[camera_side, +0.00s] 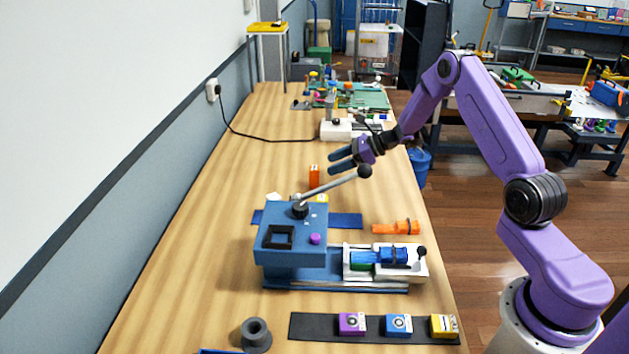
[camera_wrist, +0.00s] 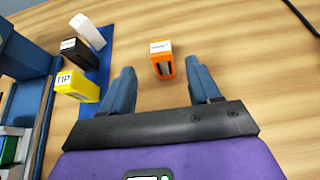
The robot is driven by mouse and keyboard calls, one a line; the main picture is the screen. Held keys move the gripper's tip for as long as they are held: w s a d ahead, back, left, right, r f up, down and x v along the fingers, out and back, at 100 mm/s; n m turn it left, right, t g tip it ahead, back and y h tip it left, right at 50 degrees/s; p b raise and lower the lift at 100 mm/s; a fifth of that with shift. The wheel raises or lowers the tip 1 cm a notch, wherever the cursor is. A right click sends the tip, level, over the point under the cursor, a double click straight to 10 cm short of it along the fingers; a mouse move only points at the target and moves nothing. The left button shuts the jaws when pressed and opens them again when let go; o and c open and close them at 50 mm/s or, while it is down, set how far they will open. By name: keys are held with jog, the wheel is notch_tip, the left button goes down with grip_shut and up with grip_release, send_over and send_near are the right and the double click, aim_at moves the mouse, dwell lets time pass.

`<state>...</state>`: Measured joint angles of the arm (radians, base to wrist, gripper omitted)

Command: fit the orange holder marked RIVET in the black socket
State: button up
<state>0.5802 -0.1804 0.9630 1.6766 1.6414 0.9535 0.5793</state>
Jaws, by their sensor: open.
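An orange holder (camera_side: 314,176) stands upright on the wooden bench behind the blue machine (camera_side: 278,215). In the wrist view the orange holder (camera_wrist: 163,62) has a white label on top, too small to read. It stands ahead of my gripper, between the lines of the two fingers. My gripper (camera_side: 341,161) is open and empty, above the bench and to the right of the holder in the side view. The wrist view shows my gripper's blue fingers (camera_wrist: 160,75) spread apart. The black square socket (camera_side: 279,237) is on the machine's top and looks empty.
A lever (camera_side: 335,185) with a black ball rises from the machine near my gripper. A blue strip (camera_wrist: 100,70) bears a yellow holder marked TIP (camera_wrist: 77,85), a black one (camera_wrist: 78,53) and a white one (camera_wrist: 87,31). An orange piece (camera_side: 397,228) lies right of the machine.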

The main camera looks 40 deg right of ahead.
aim_at(314, 178)
jog(key=x, duration=0.4)
jog(key=shift+w+a, duration=0.1)
jog(key=shift+w, duration=0.05)
jog(key=shift+f+x, duration=0.15)
jog(key=shift+x, duration=1.2)
jog(key=shift+f+x, duration=0.15)
jog(key=shift+x, duration=1.2)
jog(key=c, duration=1.1)
jog(key=shift+d, duration=0.2)
grip_shut()
jog(key=shift+r, duration=0.15)
